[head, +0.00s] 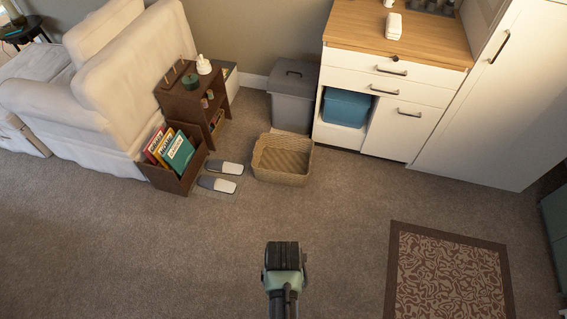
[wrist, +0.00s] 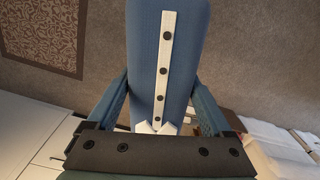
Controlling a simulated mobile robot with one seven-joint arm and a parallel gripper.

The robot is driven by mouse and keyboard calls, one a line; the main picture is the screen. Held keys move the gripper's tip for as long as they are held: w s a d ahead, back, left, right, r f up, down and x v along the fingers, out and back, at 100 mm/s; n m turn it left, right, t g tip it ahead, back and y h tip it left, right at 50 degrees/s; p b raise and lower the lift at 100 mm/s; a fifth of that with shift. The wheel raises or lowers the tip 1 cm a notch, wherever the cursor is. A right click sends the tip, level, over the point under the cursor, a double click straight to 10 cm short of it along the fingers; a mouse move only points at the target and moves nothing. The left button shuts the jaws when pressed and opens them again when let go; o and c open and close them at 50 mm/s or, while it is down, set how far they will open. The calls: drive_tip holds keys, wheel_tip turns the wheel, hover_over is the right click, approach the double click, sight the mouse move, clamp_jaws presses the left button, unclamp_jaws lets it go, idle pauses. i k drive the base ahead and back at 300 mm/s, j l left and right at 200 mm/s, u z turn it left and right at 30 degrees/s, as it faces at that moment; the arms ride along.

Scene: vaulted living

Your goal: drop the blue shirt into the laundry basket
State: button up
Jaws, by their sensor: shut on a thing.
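The blue shirt (wrist: 183,40) fills the middle of the wrist view, with a white buttoned strip down its front and a small white collar at the bottom. My gripper (wrist: 160,88) is shut on it, with one finger on each side. In the head view the end of my arm is at the bottom centre; the fingers and shirt are hidden there. The laundry basket (head: 279,177) is a low, woven tan basket on the carpet, beyond my arm. It looks empty. My gripper is apart from it.
Grey slippers (head: 217,184) and a dark book rack (head: 178,182) stand left of the basket. A lidded grey bin (head: 292,98) is behind it, and a white cabinet (head: 388,131) is behind right. A patterned rug (head: 448,278) lies right. The carpet before the basket is clear.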

sight(286, 165)
drive_tip(key=i+l, duration=0.1)
drive_tip(key=i, duration=2)
drive_tip(key=i+l+u, duration=0.1)
drive_tip(key=i, duration=0.95)
